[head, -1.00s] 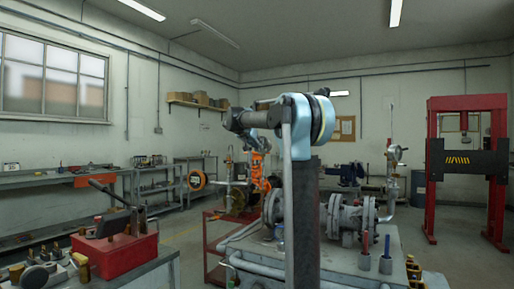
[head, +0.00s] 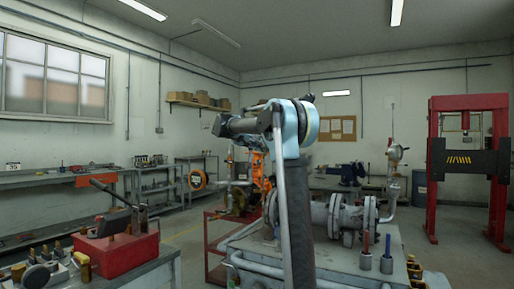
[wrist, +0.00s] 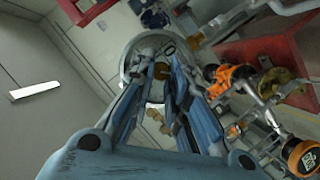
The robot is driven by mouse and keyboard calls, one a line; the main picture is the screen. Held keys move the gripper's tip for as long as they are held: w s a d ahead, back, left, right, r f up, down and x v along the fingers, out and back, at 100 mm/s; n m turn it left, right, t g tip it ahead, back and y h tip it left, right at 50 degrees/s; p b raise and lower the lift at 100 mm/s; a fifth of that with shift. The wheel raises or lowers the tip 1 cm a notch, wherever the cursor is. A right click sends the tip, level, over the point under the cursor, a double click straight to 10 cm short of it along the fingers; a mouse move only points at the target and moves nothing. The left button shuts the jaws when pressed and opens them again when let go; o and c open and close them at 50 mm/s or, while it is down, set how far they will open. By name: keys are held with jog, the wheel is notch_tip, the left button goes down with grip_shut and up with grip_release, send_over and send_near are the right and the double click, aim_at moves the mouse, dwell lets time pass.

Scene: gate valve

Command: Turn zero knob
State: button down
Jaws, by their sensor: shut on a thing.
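In the wrist view, a round grey gauge-like body (wrist: 133,62) lies beyond my fingertips. A small brass-brown knob (wrist: 160,71) shows near its middle, between the fingers. My gripper (wrist: 161,82) has its blue-grey fingers closed in on this knob and is shut on it. The fingers hide part of the round body, and any markings on it cannot be read. In the head view my own arm stands in the middle, and the gripper cannot be made out there.
A grey bench (head: 345,262) carries flanged pipework (head: 345,215). An orange valve part (head: 258,168) stands behind it and also shows in the wrist view (wrist: 230,76).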

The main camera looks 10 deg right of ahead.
jog(key=shift+w+a+n+h, duration=0.15)
jog(key=shift+a+n+h, duration=0.15)
jog(key=shift+n, duration=0.3)
jog(key=c, duration=1.5)
grip_release()
jog(key=shift+w+f, duration=0.1)
jog(key=shift+c, duration=0.2)
jog(key=v, duration=1.2)
jog(key=shift+f, duration=0.1)
